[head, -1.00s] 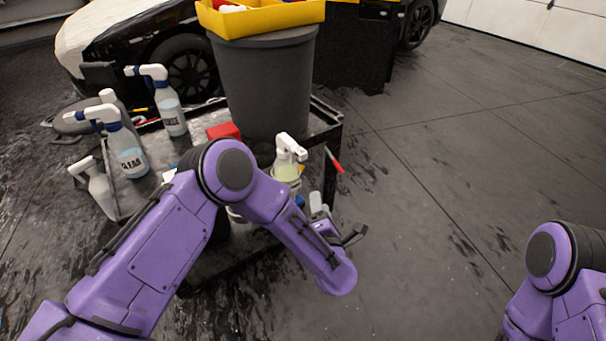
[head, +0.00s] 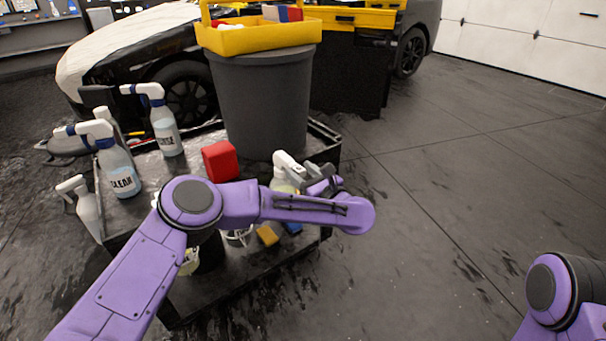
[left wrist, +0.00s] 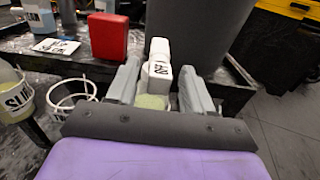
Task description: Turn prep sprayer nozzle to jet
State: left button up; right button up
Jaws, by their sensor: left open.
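A sprayer (head: 284,168) with a white head and pale yellow-green liquid stands at the right side of the black cart. It also shows in the left wrist view (left wrist: 159,52), where the white nozzle has dark lettering that seems to read "OFF". I cannot read a name on its bottle. My left gripper (head: 318,180) is open at this sprayer. In the left wrist view my left gripper's grey fingers (left wrist: 160,85) stand on either side of the sprayer head, with gaps showing. The lower bottle is mostly hidden by the gripper and arm. My right gripper is out of view.
On the cart (head: 150,182) stand a "CLEAR" spray bottle (head: 121,178), another labelled spray bottle (head: 165,132), a red block (head: 220,161) and a large grey bin (head: 262,105) close behind the sprayer.

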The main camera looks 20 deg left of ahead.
pick_arm(q)
grip_shut()
